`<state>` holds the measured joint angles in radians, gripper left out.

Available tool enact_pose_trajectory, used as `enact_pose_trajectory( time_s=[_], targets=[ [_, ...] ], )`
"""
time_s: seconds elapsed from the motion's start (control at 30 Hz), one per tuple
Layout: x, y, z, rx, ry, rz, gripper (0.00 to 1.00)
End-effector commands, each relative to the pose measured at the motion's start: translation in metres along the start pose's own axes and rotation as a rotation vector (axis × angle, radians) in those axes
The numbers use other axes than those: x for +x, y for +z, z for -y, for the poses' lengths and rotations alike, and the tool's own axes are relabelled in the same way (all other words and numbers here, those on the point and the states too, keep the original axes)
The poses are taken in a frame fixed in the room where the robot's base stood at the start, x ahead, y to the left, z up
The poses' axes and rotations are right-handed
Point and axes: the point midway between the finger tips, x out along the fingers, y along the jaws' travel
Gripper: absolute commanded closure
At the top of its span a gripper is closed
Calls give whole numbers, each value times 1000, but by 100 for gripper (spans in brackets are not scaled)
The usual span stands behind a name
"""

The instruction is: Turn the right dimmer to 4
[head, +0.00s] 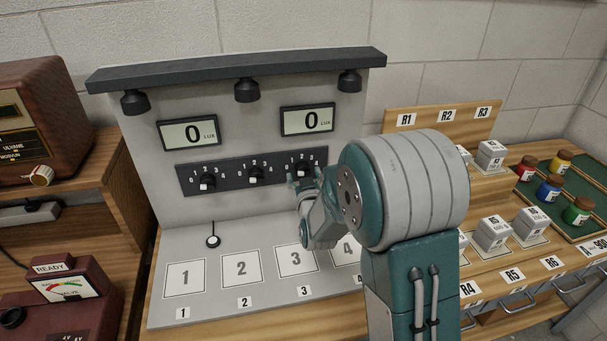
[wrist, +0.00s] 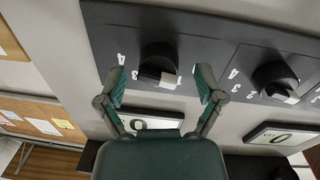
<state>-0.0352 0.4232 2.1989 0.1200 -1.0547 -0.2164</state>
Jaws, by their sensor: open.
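The right dimmer (head: 303,169) is a black knob with a white mark, the rightmost of three on the dark strip. In the wrist view the right dimmer (wrist: 158,62) lies between and just beyond my gripper's fingertips (wrist: 160,84). The fingers are spread, with a gap on each side of the knob. In the head view my gripper (head: 304,186) is in front of the knob and partly covers it. The middle dimmer (head: 255,174) and left dimmer (head: 207,183) are clear. The right lux display (head: 308,120) and left lux display (head: 188,133) read 0.
Lamps hang under the dark hood (head: 237,70). At right are a wooden rack (head: 440,120) with grey blocks and coloured jars (head: 549,187). A radio (head: 40,120) stands at left.

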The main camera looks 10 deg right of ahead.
Motion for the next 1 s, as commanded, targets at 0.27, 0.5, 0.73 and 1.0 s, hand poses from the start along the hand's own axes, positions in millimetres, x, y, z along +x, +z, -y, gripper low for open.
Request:
enact_pose_trajectory(
  time_s=[0.27, 0.5, 0.73, 1.0],
  targets=[
    [4, 0, 0, 0, 0, 0, 14],
    [4, 0, 0, 0, 0, 0, 96],
    [4, 0, 0, 2, -1, 0, 96],
    [5, 0, 1, 71, -2, 4, 96]
  ],
)
